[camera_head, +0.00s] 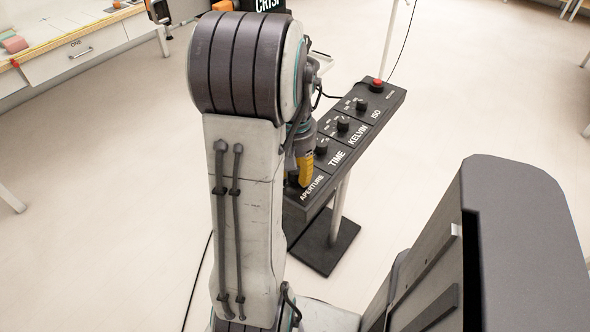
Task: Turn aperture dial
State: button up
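A narrow black control panel (343,158) on a stand carries knobs labelled APERTURE, TIME, KELVIN and ISO. The APERTURE label (312,188) is at the near end. The dark aperture dial (292,181) is mostly hidden behind my arm and gripper. My gripper (305,178), with a yellow finger, points down at this near end, at or just above the dial. I cannot tell whether it touches the dial, or whether it is open or shut.
The time knob (321,149), kelvin knob (343,125) and ISO knob (361,104) run up the panel. A red button (377,84) is at its far end. A white drawer table (80,50) stands at upper left. Open floor (480,110) lies to the right.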

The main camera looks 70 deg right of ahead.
jog(key=o, duration=0.4)
jog(key=shift+r, duration=0.1)
notch_tip(320, 180, up, 12)
jog(key=shift+f, duration=0.1)
dwell(0.5)
dwell(0.7)
